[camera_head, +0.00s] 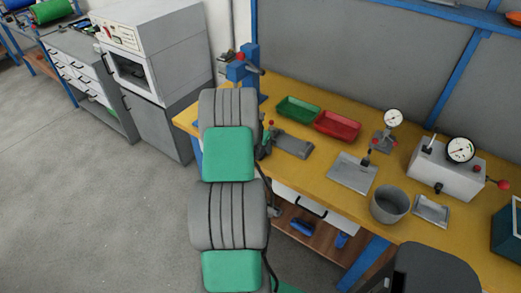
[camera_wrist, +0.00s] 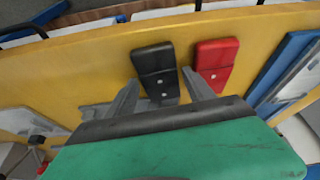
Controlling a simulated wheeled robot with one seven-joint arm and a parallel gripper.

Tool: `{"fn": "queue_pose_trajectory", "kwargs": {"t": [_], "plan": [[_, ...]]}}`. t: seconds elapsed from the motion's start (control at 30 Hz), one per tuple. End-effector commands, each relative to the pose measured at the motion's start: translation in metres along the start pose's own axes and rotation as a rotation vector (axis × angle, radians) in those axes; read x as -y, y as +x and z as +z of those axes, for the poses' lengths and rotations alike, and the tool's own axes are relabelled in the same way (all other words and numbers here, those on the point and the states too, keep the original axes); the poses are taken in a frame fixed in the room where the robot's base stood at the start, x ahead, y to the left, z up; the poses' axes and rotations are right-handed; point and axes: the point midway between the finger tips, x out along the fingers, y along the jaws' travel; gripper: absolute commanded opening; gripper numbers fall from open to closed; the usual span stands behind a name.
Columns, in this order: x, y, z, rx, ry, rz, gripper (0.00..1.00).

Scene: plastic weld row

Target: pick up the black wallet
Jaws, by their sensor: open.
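The black wallet (camera_wrist: 155,60) lies on the yellow tabletop in the wrist view, with small light marks on its surface. My gripper (camera_wrist: 160,78) is open. Its left finger is left of the black wallet and its right finger is between the black wallet and a red wallet-like item (camera_wrist: 215,55). The fingers appear to reach toward the wallet's lower half; their height above the table is hard to tell. I see no wallet in the camera_head view, where my arm covers part of the bench.
The red item lies close to the right finger. A blue-edged tray-like object (camera_wrist: 288,70) is further right in the wrist view. On the workbench (camera_head: 300,95) stand a green tray (camera_head: 297,108), a red tray (camera_head: 338,124), a grey pot (camera_head: 390,203) and gauges (camera_head: 460,150).

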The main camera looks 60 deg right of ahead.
Motion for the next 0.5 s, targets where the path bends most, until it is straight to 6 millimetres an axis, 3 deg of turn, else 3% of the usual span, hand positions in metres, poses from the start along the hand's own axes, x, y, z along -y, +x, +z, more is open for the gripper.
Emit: {"fn": "queue_pose_trajectory", "kwargs": {"t": [0.23,0.5], "plan": [[0.0001,0.0018,0.0009,0.000,0.000,0.000,0.61],[0.0001,0.0012,0.0008,0.000,-0.001,0.000,0.39]]}}
